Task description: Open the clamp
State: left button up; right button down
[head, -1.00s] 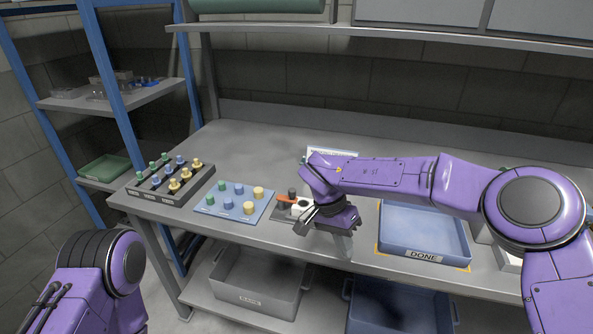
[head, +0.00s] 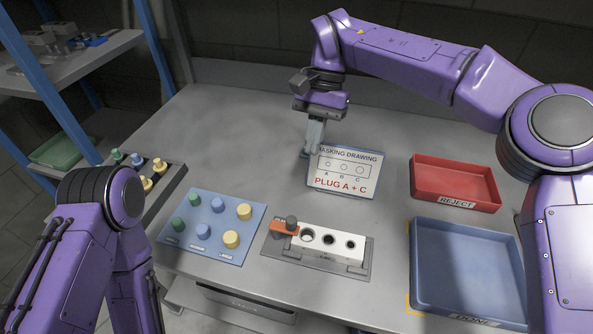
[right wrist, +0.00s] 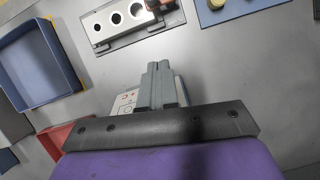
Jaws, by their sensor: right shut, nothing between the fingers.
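The clamp (head: 280,228) is an orange bar with a dark knob, at the left end of a white block (head: 328,242) with several round holes. The bar reaches the block's left end. The block sits in a grey fixture (head: 357,268) on the bench. In the right wrist view the clamp (right wrist: 154,4) is cut off at the top edge, beside the block (right wrist: 113,20). My right gripper (head: 307,152) is shut and empty, pointing down behind the fixture, by the drawing sign; its fingers (right wrist: 159,70) are together in the right wrist view. My left gripper is out of view.
The masking drawing sign (head: 345,172) reads "PLUG A + C". A blue plate with colored plugs (head: 212,222) lies left of the fixture. A red REJECT tray (head: 455,185) and a blue DONE tray (head: 468,262) are at the right. The back-left bench is clear.

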send_over(284, 223)
jog(key=w+d, duration=0.2)
jog(key=d, duration=0.1)
jog(key=f, duration=0.9)
jog(key=shift+s+d, duration=0.1)
jog(key=shift+s, duration=0.15)
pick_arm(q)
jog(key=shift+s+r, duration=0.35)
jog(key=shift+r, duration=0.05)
pick_arm(e)
jog(key=shift+w, duration=0.1)
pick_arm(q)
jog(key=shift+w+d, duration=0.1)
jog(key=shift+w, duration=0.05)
